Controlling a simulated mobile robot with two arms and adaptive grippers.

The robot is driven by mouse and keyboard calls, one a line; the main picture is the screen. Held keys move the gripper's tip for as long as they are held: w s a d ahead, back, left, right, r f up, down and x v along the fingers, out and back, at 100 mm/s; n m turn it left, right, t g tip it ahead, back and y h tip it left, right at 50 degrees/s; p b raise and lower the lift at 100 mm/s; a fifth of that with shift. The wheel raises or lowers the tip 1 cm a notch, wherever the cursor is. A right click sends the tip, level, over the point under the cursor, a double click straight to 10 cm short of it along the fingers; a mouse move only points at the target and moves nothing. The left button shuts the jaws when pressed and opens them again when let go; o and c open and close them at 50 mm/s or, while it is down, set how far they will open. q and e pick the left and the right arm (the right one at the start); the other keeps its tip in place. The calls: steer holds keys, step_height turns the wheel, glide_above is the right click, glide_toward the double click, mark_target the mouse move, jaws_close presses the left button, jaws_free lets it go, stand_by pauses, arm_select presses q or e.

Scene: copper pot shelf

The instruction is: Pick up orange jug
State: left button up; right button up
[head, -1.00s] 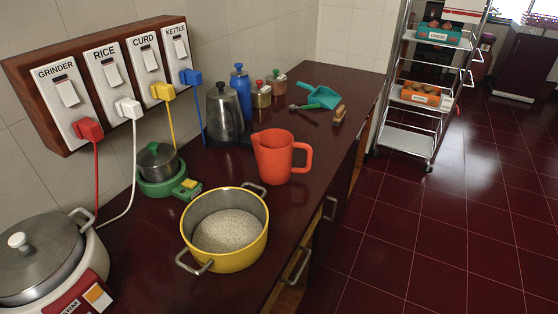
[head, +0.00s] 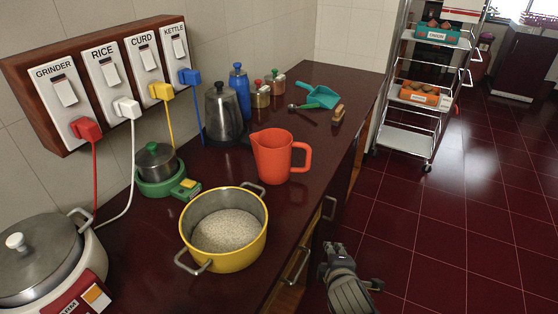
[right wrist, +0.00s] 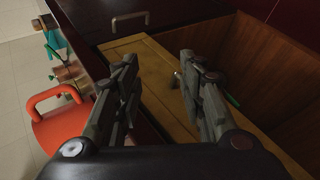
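The orange jug (head: 274,157) stands upright on the dark red counter (head: 300,98), its handle facing right. In the right wrist view the jug (right wrist: 62,128) shows at the left, outside the fingers and partly hidden by my gripper. My right gripper (head: 338,254) is at the bottom of the head view, right of the counter's front edge and nearer to me than the jug. In the right wrist view its two fingers (right wrist: 160,68) are apart with nothing held between them. My left gripper is in neither view.
A yellow pot (head: 244,259) of white grains stands in front of the jug. A steel kettle (head: 220,112) and blue bottle (head: 239,84) stand behind it. A teal scoop (head: 322,97) lies farther back. Drawer handles (head: 300,265) line the counter front. Open floor lies right.

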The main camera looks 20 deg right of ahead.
steer(key=w+d+r+n+t+h, duration=0.2)
steer(key=w+d+r+n+t, duration=0.15)
steer(key=w+r+n, duration=0.55)
steer(key=n+t, duration=0.4)
steer(key=n, duration=0.6)
glide_toward(309, 159)
steer(key=shift+d, duration=0.2)
steer(key=shift+w+n, duration=0.3)
steer(key=shift+w, duration=0.05)
steer(key=x, duration=1)
steer(key=shift+w, duration=0.15)
steer(key=shift+c, duration=0.2)
steer(key=shift+a, duration=0.1)
jaws_close()
steer(key=shift+r, duration=0.15)
